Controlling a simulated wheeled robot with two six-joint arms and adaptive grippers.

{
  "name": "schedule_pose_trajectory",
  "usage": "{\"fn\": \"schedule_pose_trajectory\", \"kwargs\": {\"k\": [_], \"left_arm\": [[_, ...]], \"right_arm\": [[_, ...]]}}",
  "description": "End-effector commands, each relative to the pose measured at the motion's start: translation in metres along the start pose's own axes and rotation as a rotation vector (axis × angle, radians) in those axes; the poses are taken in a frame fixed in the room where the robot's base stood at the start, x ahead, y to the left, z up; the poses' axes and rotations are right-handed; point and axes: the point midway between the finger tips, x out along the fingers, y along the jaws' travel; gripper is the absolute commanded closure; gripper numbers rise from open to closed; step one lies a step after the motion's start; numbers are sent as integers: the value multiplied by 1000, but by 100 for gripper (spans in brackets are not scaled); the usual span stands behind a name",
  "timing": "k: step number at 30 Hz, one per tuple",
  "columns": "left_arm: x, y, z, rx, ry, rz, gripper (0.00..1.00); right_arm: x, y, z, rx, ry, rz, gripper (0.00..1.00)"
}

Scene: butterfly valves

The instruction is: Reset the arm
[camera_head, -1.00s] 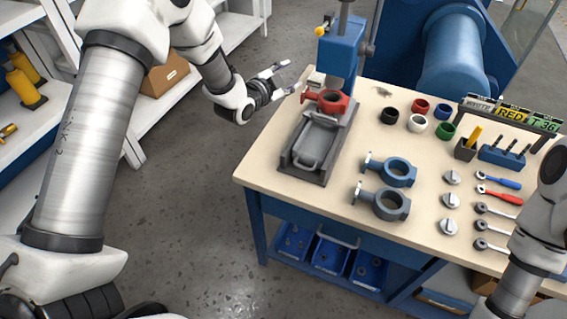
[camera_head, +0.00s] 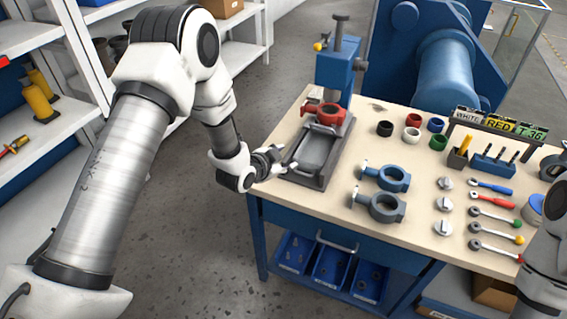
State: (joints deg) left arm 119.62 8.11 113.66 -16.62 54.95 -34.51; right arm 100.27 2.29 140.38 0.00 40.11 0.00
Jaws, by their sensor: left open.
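My left gripper (camera_head: 281,160) is open and empty. It hangs at the left edge of the workbench, just left of the grey tray of the press. My left arm comes in from the left over the floor. The blue press (camera_head: 335,72) stands at the bench's back left, with a red valve body (camera_head: 323,112) seated at the back of its grey tray (camera_head: 304,182). At the right edge only part of my right arm shows; its gripper is outside the picture.
Blue bins (camera_head: 331,266) sit below. White shelves (camera_head: 40,125) stand left. Floor between is clear.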

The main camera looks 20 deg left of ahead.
Motion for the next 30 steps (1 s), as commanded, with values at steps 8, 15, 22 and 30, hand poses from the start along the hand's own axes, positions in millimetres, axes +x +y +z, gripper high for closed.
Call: {"fn": "schedule_pose_trajectory", "kwargs": {"k": [8, 15, 22, 30], "left_arm": [[0, 0, 0, -1, -1, 1, 49], [1, 8, 9, -3, -15, 12, 49], [-32, 109, 110, -56, -247, 183, 49], [-187, 228, 232, -422, -834, 317, 49]], "right_arm": [[0, 0, 0, 0, 0, 0, 60], [0, 0, 0, 0, 0, 0, 60], [0, 0, 0, 0, 0, 0, 60], [0, 0, 0, 0, 0, 0, 60]]}}
